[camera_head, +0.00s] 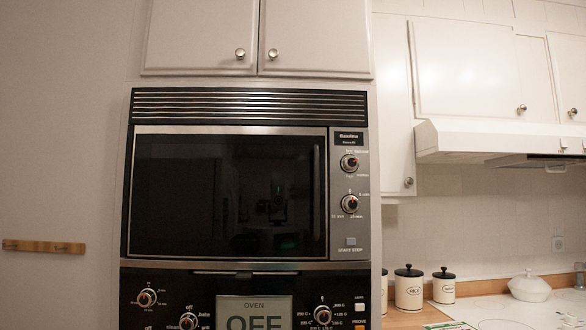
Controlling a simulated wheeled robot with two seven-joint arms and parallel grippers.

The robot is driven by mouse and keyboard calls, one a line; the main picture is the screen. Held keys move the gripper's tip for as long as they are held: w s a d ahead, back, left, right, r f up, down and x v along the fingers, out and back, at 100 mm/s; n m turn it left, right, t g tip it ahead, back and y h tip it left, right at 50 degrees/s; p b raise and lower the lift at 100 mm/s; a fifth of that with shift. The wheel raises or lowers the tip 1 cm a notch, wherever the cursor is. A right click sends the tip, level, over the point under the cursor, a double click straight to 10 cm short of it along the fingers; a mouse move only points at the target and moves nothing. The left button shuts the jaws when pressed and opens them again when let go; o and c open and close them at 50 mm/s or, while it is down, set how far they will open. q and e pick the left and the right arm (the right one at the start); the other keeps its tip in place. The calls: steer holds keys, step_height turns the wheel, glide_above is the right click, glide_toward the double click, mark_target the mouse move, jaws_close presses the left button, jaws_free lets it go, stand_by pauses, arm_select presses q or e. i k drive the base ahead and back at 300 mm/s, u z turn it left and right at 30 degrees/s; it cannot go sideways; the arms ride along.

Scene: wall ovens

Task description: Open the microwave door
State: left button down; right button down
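The microwave (345,258) is built into a tall white cabinet, with a vent grille above it. Its dark glass door (225,195) is shut and sits flush in a silver frame. A vertical dark handle (316,192) runs along the right side of the door. A control panel (349,230) with two knobs and a start/stop button is right of the door. Neither of my grippers is in the head view.
An oven panel (200,290) with knobs and an "OFF" display lies below the microwave. White cupboards (315,40) are above. Canisters (409,290) and a white lidded dish (529,287) stand on the counter at right, under a range hood (500,140). Nothing blocks the door's front.

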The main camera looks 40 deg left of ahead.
mark_target(208, 192)
steer(key=u, duration=1.4)
